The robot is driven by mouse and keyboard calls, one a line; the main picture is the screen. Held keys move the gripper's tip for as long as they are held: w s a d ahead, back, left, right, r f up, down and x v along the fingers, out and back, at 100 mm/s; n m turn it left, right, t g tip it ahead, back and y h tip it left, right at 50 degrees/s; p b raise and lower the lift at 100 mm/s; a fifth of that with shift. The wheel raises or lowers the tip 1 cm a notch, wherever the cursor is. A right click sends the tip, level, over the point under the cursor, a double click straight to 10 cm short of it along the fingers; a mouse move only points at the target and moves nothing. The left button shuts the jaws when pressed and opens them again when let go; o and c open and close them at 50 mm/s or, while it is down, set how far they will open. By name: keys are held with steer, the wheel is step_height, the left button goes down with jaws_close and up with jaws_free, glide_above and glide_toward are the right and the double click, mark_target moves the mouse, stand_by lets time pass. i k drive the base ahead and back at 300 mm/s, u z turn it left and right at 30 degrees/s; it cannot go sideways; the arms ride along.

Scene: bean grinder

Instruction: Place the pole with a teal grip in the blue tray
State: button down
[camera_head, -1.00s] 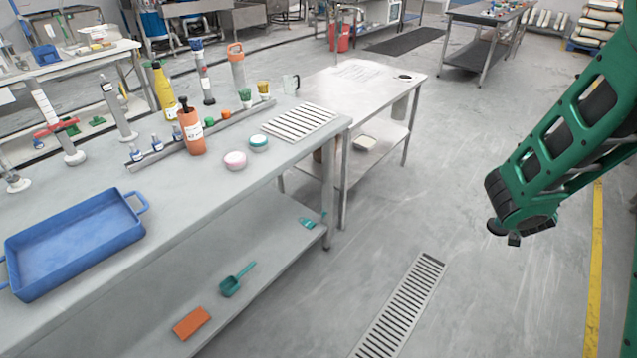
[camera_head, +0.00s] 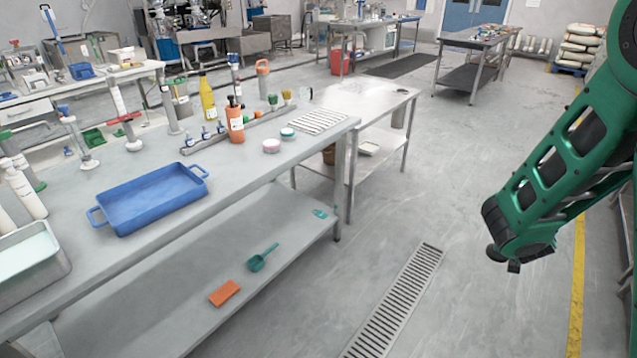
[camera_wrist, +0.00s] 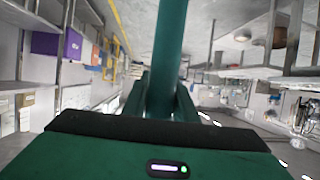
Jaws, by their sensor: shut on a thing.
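The blue tray (camera_head: 150,202) lies empty on the long metal table at the left in the head view. In the wrist view, my gripper (camera_wrist: 161,98) is shut on the pole with a teal grip (camera_wrist: 171,42). Only a smooth teal length of the pole shows, running from between the fingers up out of the picture; its ends are hidden. The gripper and the pole are not in the head view, where my green arm fills the right side, well apart from the tray.
A metal pan (camera_head: 30,262) and white bottles (camera_head: 24,188) stand left of the tray. An orange bottle (camera_head: 235,122), jars and a slatted rack (camera_head: 318,121) stand beyond it. A teal scoop (camera_head: 262,258) lies on the lower shelf. Floor between table and arm is clear.

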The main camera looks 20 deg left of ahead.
mark_target(125, 209)
steer(key=u, duration=1.3)
steer(key=i, duration=0.35)
